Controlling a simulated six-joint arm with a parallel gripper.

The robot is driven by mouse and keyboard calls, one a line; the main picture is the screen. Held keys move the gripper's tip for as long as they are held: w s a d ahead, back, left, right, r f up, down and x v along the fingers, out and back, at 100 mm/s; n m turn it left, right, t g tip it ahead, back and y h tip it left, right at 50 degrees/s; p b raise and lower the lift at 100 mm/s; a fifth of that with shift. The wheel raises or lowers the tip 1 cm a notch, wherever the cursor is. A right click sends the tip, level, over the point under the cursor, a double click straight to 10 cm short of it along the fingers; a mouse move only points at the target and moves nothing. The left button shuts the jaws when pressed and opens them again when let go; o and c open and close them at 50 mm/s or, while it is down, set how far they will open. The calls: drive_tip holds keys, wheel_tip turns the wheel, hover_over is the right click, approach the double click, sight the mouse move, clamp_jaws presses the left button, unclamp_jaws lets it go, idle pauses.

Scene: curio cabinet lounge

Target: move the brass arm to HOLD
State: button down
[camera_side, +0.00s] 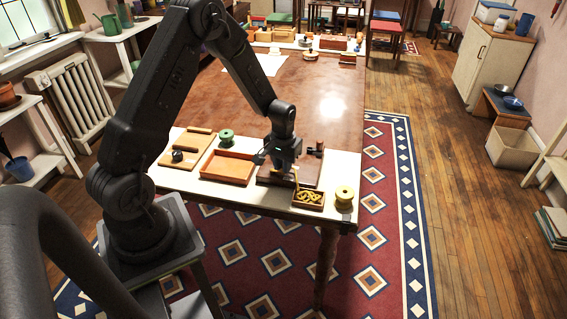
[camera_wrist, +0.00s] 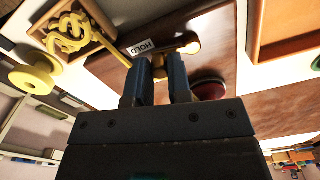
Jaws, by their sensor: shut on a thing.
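The brass arm (camera_wrist: 188,46) shows in the wrist view just beyond my fingertips, with a bright rounded end at the right. A white label reading HOLD (camera_wrist: 140,47) lies close beside it, left of the rounded end. My gripper (camera_wrist: 160,67) is shut on the brass arm; the fingers hide part of it. In the side view my gripper (camera_side: 287,172) points down over a dark brown board (camera_side: 312,181) near the table's front edge. The brass arm is too small to make out clearly there. A dark red round knob (camera_wrist: 209,90) is right of the fingers.
A small tray (camera_side: 308,204) with yellow cord and a yellow spool (camera_side: 344,196) stand at front right of the gripper. An orange-brown tray (camera_side: 226,168), a green spool (camera_side: 226,137) and a wooden board (camera_side: 187,150) are left.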

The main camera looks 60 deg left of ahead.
drive_tip(key=shift+s+m, duration=0.1)
drive_tip(key=shift+m, duration=0.3)
drive_tip(key=c, duration=1)
unclamp_jaws()
drive_tip(key=shift+c, duration=0.2)
wheel_tip(320, 180, up, 14)
drive_tip(key=shift+d, duration=0.1)
